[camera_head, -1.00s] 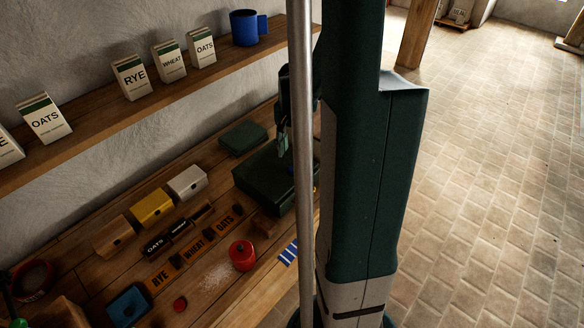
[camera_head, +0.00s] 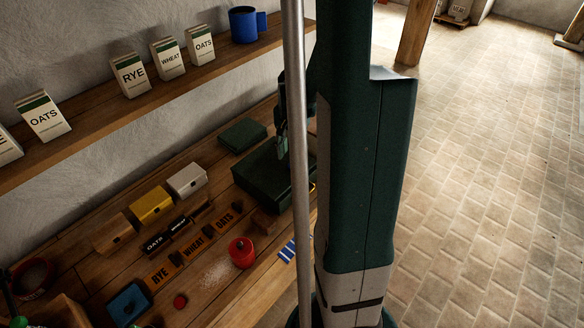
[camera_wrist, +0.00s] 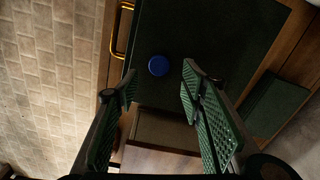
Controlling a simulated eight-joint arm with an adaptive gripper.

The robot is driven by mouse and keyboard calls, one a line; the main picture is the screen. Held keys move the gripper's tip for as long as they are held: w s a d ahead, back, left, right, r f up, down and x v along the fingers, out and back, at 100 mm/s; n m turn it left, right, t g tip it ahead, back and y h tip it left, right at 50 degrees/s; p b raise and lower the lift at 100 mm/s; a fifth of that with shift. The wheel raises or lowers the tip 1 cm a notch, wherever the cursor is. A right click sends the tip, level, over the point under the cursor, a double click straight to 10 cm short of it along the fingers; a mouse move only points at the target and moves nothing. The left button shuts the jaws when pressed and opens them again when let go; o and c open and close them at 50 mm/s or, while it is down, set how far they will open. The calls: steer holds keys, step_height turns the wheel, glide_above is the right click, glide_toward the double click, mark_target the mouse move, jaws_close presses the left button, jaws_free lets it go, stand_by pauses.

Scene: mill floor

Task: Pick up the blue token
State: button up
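The blue token (camera_wrist: 159,66) is a small round disc on the dark green top of a box (camera_wrist: 215,45) in the wrist view. My gripper (camera_wrist: 159,80) is open and empty, with its two green ribbed fingers pointing toward the box. The token shows in the gap between the fingertips, a little beyond them, and touches neither. In the head view my gripper (camera_head: 282,147) hangs over the dark green box (camera_head: 262,179) on the bench. The token is not visible there now. The exact height of the fingertips above the box is unclear.
A yellow handle (camera_wrist: 121,30) sticks out from the box's side. A flatter green block (camera_head: 242,135) lies behind the box. A red canister (camera_head: 242,253), a yellow box (camera_head: 152,204) and label strips (camera_head: 194,244) share the bench. A shelf (camera_head: 150,97) runs above along the wall.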

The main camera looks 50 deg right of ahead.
mark_target(292, 165)
steer(key=shift+f, duration=0.15)
steer(key=shift+f, duration=2.45)
steer(key=c, duration=0.8)
